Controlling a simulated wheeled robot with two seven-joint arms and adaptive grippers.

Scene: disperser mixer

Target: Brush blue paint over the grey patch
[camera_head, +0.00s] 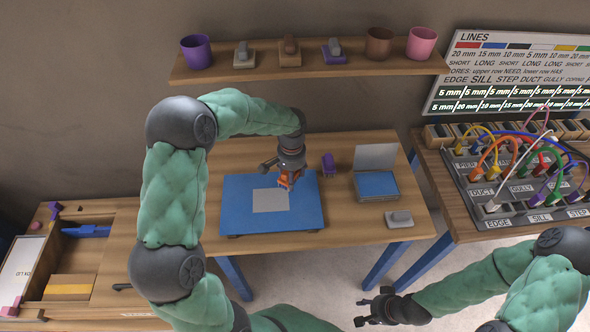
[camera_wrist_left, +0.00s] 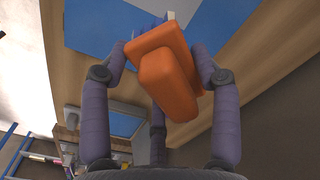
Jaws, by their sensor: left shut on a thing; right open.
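The grey patch (camera_head: 271,200) is a pale square on the blue board (camera_head: 240,188), which lies on the table. My left gripper (camera_head: 288,176) is over the board at the patch's upper right corner. It is shut on an orange brush (camera_wrist_left: 165,75), whose blue bristles (camera_wrist_left: 147,24) point toward the board in the left wrist view. Whether the bristles touch the board, I cannot tell. A grey tray (camera_head: 376,200) with a blue inside and a raised pale panel stands right of the board. My right gripper (camera_head: 375,308) is open and empty, low in front of the table.
A purple object (camera_head: 328,164) stands between board and tray. A grey block (camera_head: 399,218) sits at the table's front right. The shelf (camera_head: 310,69) above holds cups and small blocks. A cable panel (camera_head: 520,180) is at right, an open wooden box (camera_head: 75,260) at left.

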